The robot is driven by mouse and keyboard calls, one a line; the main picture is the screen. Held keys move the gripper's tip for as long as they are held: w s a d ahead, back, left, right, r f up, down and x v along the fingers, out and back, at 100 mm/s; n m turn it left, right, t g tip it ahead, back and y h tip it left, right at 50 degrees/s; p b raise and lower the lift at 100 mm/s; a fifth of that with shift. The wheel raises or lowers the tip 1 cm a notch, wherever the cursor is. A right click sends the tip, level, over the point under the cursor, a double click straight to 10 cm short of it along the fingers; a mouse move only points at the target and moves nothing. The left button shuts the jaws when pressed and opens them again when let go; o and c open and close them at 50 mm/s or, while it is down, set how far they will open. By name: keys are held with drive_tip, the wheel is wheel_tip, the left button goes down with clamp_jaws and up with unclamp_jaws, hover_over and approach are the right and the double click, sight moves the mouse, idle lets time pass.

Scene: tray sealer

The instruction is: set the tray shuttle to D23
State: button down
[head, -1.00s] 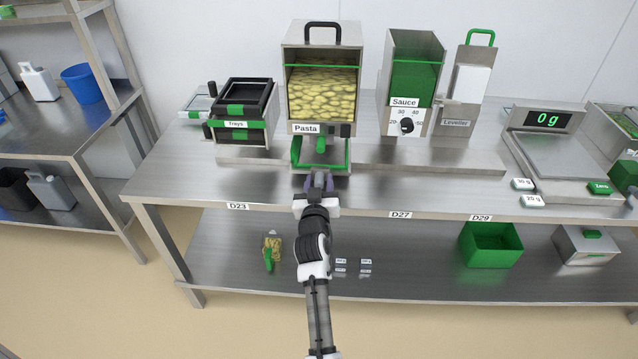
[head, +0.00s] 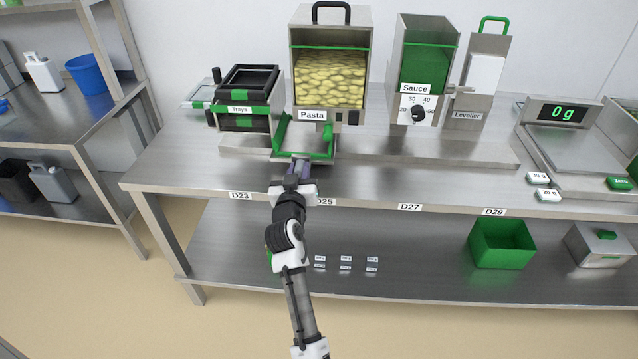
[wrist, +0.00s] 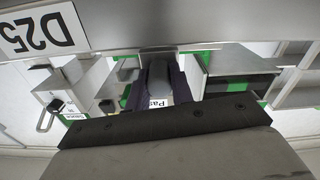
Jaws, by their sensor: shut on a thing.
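The tray shuttle (head: 322,156), a green-edged carriage, sits on the steel rail (head: 440,150) along the bench. It stands below and left of the pasta hopper's middle, between the trays stack and the hopper's right side. My gripper (head: 300,167) is shut on the shuttle's front grip, which the fingers mostly hide. In the wrist view my gripper (wrist: 158,88) has its two dark fingers around a grey part. The D23 label (head: 240,196) is on the bench's front edge, left of my gripper.
The trays stack (head: 245,100) stands at the left end of the rail. The pasta hopper (head: 330,65), sauce dispenser (head: 425,70) and leveller (head: 485,75) stand behind the rail. D27 (head: 410,207) and D29 (head: 494,212) labels are further right. The rail's right stretch is clear.

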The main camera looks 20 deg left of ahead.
drive_tip(key=s+a+b, duration=0.1)
drive_tip(key=a+b, duration=0.1)
drive_tip(key=a, duration=0.2)
drive_tip(key=s+a+b, duration=0.1)
drive_tip(key=a+b, duration=0.1)
drive_tip(key=a, duration=0.3)
drive_tip(key=s+a+b, duration=0.2)
drive_tip(key=a, duration=0.2)
drive_tip(key=shift+a+f+b, duration=0.15)
drive_tip(key=shift+a+b, duration=0.2)
drive_tip(key=shift+s+a, duration=0.2)
drive_tip(key=shift+a, duration=0.45)
drive_tip(key=shift+a+r, duration=0.1)
drive_tip(key=shift+r, duration=0.1)
drive_tip(key=c, duration=1.2)
unclamp_jaws()
drive_tip(key=shift+s+a, duration=0.1)
drive_tip(key=shift+a, duration=0.05)
drive_tip(key=shift+f, duration=0.1)
drive_tip(key=b+v, duration=0.1)
drive_tip(key=v, duration=1.2)
drive_tip(key=shift+s+d+b, duration=0.2)
drive_tip(key=shift+s+b, duration=0.15)
